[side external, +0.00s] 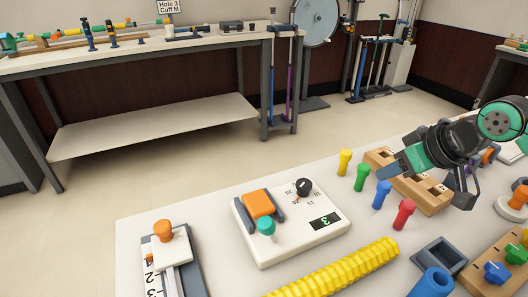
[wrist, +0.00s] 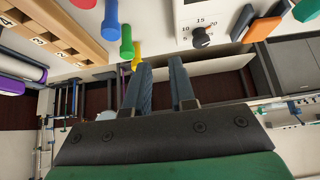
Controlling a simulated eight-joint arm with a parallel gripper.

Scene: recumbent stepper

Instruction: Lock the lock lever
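No part is labelled as the lock lever, and I cannot tell for sure which one it is. A white console (side external: 295,238) on the table carries an orange pad (side external: 259,204) between dark side pieces, a teal knob (side external: 266,226), a black dial knob (side external: 303,187) and a small display reading 3. The wrist view shows the black knob (wrist: 201,38) and orange pad (wrist: 263,25) at the upper right. My gripper (side external: 384,172) is above the table, right of the console and apart from it. In the wrist view its fingers (wrist: 161,64) are apart with nothing between them.
A yellow ribbed roller (side external: 340,270) lies in front. A scaled slider with an orange knob (side external: 163,230) stands at left. Another bench (side external: 140,47) is behind.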

